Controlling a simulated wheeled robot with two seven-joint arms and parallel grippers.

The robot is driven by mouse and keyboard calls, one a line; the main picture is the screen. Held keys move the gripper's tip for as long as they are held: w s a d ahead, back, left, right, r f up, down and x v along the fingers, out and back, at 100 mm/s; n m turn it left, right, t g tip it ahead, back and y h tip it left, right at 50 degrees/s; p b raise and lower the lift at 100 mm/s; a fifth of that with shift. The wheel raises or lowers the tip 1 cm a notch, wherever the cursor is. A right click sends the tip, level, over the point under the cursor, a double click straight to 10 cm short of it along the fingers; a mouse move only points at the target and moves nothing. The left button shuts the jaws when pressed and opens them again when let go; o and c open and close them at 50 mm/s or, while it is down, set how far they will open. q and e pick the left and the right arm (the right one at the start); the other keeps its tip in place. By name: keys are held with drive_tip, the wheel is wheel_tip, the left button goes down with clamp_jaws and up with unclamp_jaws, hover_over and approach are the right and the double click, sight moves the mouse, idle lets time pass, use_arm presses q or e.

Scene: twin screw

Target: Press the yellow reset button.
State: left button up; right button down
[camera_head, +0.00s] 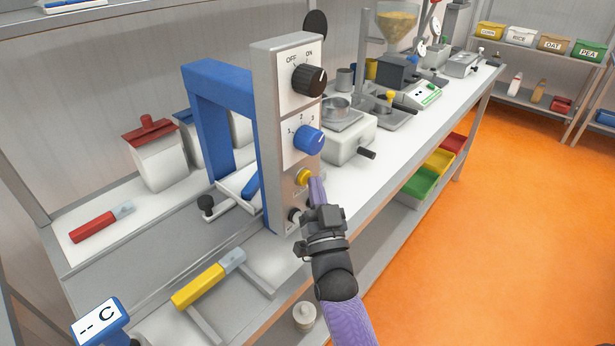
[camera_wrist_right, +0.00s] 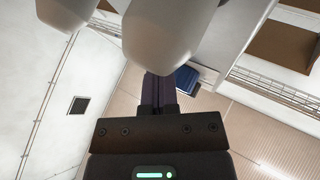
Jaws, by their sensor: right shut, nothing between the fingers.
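The yellow reset button (camera_head: 303,177) is on the front of a grey upright control panel (camera_head: 278,200), below a black OFF/ON knob (camera_head: 309,79) and a blue numbered dial (camera_head: 308,139). My right gripper (camera_head: 315,184) is shut and empty, its purple fingertips right beside the button and hiding part of its right side. I cannot tell whether they touch it. In the right wrist view the shut fingers (camera_wrist_right: 160,92) point up toward pale, rounded shapes, and the button is not visible. My left gripper is not in view.
A blue frame (camera_head: 212,125) stands behind the panel. A small black-knobbed lever (camera_head: 206,204) is left of it. Red-handled (camera_head: 92,226) and yellow-handled (camera_head: 200,288) tools lie on the bench. A grey-white device with a black handle (camera_head: 350,148) stands to the right. The orange floor is clear.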

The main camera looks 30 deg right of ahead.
drive_tip(key=shift+s+d+p, duration=0.25)
drive_tip(key=shift+s+p, duration=0.05)
drive_tip(key=shift+s, duration=0.25)
drive_tip(key=s, duration=0.1)
drive_tip(key=s+d+p, duration=0.1)
drive_tip(key=s, duration=0.1)
drive_tip(key=s+d+p, duration=0.1)
drive_tip(key=shift+s, duration=0.35)
idle(0.5)
